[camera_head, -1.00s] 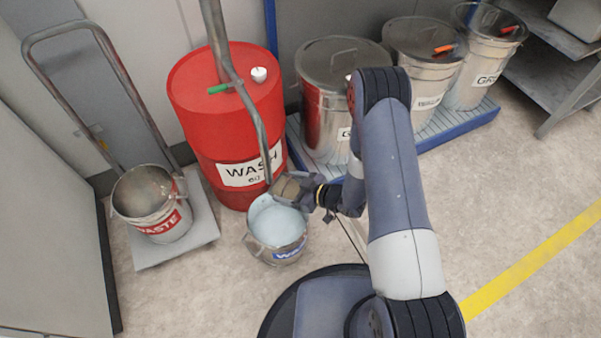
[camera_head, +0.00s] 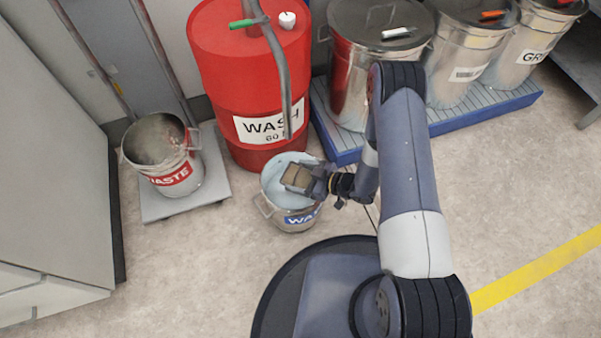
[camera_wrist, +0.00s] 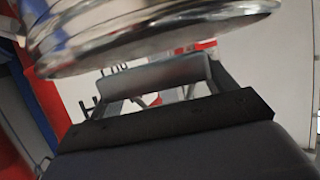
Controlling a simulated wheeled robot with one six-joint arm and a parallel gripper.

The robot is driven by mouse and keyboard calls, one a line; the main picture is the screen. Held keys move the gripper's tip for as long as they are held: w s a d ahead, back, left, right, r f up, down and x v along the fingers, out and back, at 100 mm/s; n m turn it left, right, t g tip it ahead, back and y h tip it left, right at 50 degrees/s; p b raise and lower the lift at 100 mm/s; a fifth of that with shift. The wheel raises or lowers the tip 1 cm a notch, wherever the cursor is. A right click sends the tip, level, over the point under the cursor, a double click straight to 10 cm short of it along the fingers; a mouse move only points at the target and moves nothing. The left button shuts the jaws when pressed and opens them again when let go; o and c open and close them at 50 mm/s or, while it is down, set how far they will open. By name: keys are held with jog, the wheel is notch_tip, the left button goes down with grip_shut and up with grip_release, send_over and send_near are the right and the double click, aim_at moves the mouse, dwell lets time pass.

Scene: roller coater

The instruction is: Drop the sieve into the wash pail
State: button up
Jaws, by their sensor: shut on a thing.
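The wash pail (camera_head: 291,220) is a metal bucket with a blue label, standing on the floor in front of the red drum, pale blue liquid inside. My gripper (camera_head: 312,181) is shut on the sieve (camera_head: 296,177), a small brownish-grey piece in the head view, over the right part of the pail's mouth. I cannot tell whether the sieve touches the liquid or rim. In the wrist view a shiny round metal body (camera_wrist: 150,40), apparently the sieve, fills the top close to my gripper (camera_wrist: 160,85).
The red WASH drum (camera_head: 250,85) stands behind the pail, with a grey pipe (camera_head: 275,55) hanging down beside it. A WASTE bucket (camera_head: 165,165) sits on a grey platform (camera_head: 190,205) to the left. Lidded metal bins (camera_head: 375,60) stand on a blue pallet (camera_head: 435,120) at right.

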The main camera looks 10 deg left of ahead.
jog(key=shift+f, duration=0.6)
jog(key=o, duration=1)
jog(key=shift+d+r, duration=0.1)
jog(key=p+v, duration=0.3)
jog(key=v, duration=0.7)
jog(key=shift+d, duration=0.35)
